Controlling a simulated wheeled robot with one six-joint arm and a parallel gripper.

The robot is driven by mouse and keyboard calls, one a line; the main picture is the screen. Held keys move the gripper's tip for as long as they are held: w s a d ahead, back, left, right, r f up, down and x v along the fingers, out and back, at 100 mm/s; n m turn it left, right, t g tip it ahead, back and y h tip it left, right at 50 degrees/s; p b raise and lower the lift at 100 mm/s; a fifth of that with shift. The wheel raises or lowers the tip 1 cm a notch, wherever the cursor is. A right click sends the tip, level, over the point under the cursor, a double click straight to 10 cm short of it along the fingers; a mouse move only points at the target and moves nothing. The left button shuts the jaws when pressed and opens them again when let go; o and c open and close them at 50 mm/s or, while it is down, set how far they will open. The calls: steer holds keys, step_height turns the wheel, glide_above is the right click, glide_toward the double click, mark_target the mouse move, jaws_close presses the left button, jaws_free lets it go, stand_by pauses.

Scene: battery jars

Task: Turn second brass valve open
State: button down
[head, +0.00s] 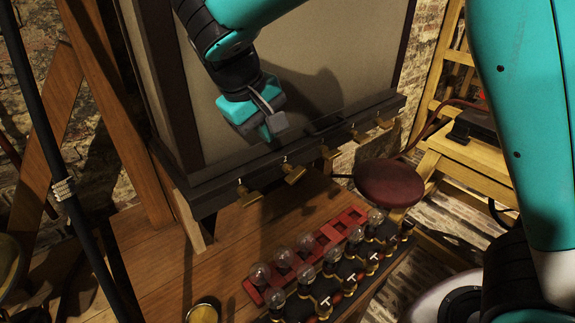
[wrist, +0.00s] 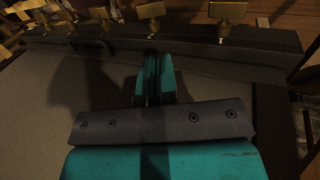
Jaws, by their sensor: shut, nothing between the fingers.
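A row of brass valves runs along the front of a dark rail (head: 225,192). The first valve from the left (head: 248,196) and the second valve (head: 293,172) are the closest to the left end. In the wrist view the second valve (wrist: 150,11) is at the top, beyond my fingertips, and the first valve (wrist: 227,12) is to its right. My gripper (head: 268,136) is above and behind the rail, apart from the valves. In the wrist view my gripper (wrist: 153,62) has its teal fingers together, with nothing between them.
More brass valves (head: 328,152) continue rightward along the rail. A grey panel (head: 335,60) stands behind it. Below, glass bulbs (head: 284,257) and a red rack (head: 345,222) sit on a wooden bench (head: 160,270). A round dark red seat (head: 388,182) is to the right.

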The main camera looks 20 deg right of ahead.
mark_target(291, 179)
steer(key=p+x, duration=0.4)
steer(key=x, duration=0.9)
steer(key=shift+d+f, duration=0.2)
steer(key=shift+f, duration=0.15)
